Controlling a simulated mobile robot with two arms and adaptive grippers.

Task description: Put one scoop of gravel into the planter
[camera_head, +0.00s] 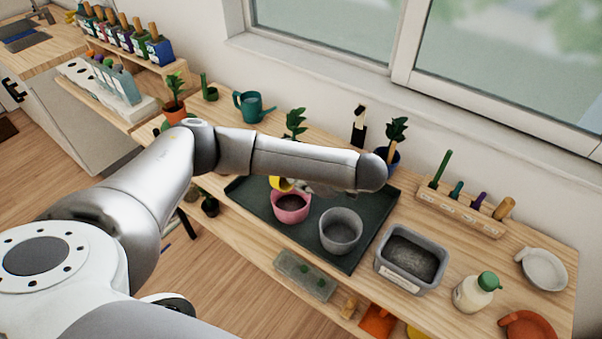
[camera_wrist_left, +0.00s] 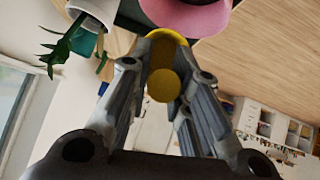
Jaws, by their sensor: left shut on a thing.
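My left gripper (camera_head: 312,188) is mostly hidden behind its own arm in the head view. In the left wrist view its fingers (camera_wrist_left: 165,85) are shut on the handle of a yellow scoop (camera_wrist_left: 163,86). The scoop (camera_head: 279,183) is at the back edge of a pink pot (camera_head: 291,213); whether it holds gravel cannot be seen. The pink pot has dark fill and also shows in the wrist view (camera_wrist_left: 190,15). A grey pot (camera_head: 341,243) stands to its right. A labelled grey tub (camera_head: 388,271) holds dark grey gravel. I cannot tell which pot is the planter.
Both pots stand on a dark tray (camera_head: 252,206) on a wooden bench. A tool rack (camera_head: 459,209), a green-capped bottle (camera_head: 475,292) and a white dish (camera_head: 543,270) are at the right. Potted plants and a teal watering can (camera_head: 250,107) stand along the back.

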